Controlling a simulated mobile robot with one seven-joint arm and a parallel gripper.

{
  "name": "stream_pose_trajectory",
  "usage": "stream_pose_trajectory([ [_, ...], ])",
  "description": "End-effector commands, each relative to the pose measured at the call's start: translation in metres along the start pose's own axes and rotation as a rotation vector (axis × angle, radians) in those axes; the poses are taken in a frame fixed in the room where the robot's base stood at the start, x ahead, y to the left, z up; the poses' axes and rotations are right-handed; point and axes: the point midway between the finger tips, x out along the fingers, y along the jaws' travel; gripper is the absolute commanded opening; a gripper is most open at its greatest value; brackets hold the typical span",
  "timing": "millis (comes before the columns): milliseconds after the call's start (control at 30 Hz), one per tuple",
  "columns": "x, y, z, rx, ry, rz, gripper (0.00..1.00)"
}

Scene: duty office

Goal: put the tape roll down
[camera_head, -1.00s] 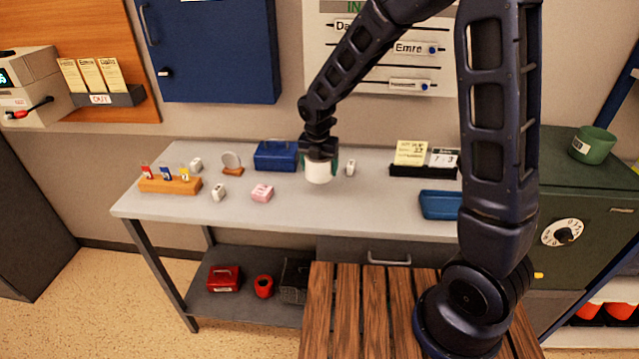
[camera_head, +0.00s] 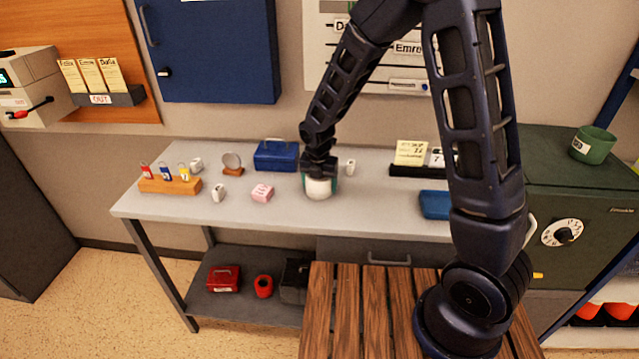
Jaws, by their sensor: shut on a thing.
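My gripper (camera_head: 319,180) points down over the middle of the grey table (camera_head: 370,212) and is shut on a white tape roll (camera_head: 318,189). The fingers stand at the left and right sides of the roll, and the palm covers its top. The roll is at or just above the table top; I cannot tell whether it touches.
A blue box (camera_head: 276,155) stands behind left. A blue tray (camera_head: 434,204) lies right, partly behind my arm. The table's front middle is clear.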

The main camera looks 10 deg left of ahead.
Motion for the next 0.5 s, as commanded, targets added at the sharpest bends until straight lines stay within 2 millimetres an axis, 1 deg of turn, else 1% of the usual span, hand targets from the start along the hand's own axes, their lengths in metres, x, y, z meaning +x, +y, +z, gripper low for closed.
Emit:
stream_pose_trajectory([
  [33, 0.0015, -0.0003, 0.0001, 0.0, 0.0, -0.001, 0.47],
  [67, 0.0012, -0.0003, 0.0, 0.0, 0.0, -0.001, 0.84],
  [133, 0.001, -0.0002, 0.0, 0.0, 0.0, 0.0, 0.98],
  [167, 0.001, -0.0002, 0.0, 0.0, 0.0, 0.0, 1.0],
  [367, 0.0006, 0.0, -0.0001, 0.0, 0.0, 0.0, 1.0],
  [500, -0.0061, 0.0005, 0.0005, 0.0, -0.001, 0.002, 1.0],
])
